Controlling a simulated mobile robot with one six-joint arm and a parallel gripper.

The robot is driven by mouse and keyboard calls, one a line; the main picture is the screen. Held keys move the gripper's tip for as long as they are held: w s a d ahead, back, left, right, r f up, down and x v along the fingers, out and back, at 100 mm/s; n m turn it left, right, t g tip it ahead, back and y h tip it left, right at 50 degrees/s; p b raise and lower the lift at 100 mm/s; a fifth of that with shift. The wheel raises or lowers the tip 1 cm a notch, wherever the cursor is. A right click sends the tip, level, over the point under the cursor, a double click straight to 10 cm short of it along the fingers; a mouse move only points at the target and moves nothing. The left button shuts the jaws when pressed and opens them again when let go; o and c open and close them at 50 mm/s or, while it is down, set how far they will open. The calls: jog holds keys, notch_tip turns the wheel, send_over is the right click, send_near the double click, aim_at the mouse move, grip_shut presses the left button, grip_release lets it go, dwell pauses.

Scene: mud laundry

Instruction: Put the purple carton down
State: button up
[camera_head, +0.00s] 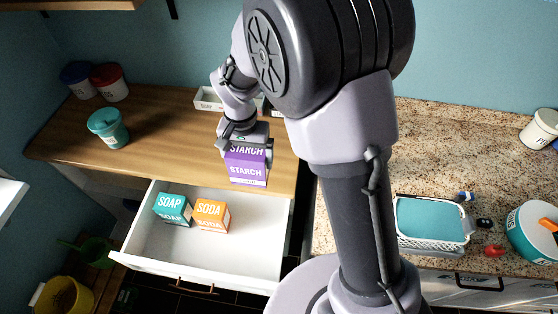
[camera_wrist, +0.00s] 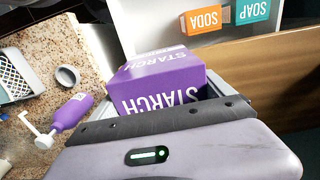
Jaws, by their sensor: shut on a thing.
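The purple carton (camera_head: 246,170), marked STARCH, is upright between the jaws of my gripper (camera_head: 246,146). In the head view it shows in front of the wooden counter's front edge region, just behind the open drawer; I cannot tell whether its base touches the wood. In the wrist view the purple carton (camera_wrist: 160,75) fills the middle, and my gripper (camera_wrist: 165,115) is shut on it. The jaws hide part of the carton.
The open white drawer (camera_head: 240,252) holds a teal SOAP carton (camera_head: 172,209) and an orange SODA carton (camera_head: 211,215), with free room to their right. The wooden counter (camera_head: 165,140) bears a teal tub (camera_head: 108,128) and a white tray (camera_head: 208,99). A white basket (camera_head: 432,244) stands right.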

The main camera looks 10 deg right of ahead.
jog(key=f, duration=0.1)
jog(key=f+b, duration=0.2)
jog(key=shift+w+d+f, duration=0.15)
jog(key=shift+d+f, duration=0.1)
jog(key=shift+d, duration=0.05)
jog(key=shift+a+f+b, duration=0.1)
jog(key=shift+f+b, duration=0.4)
jog(key=shift+b, duration=0.25)
jog(key=w+d+f, duration=0.1)
jog(key=w+d, duration=0.2)
jog(key=w, duration=0.1)
jog(key=w+d+f+b, duration=0.1)
jog(key=w+d+f, duration=0.1)
jog(key=w+d, duration=0.2)
jog(key=w+d+f, duration=0.2)
jog(key=w+d, duration=0.1)
jog(key=w, duration=0.1)
jog(key=shift+d+b, duration=0.3)
jog(key=shift+d, duration=0.05)
jog(key=shift+r, duration=0.1)
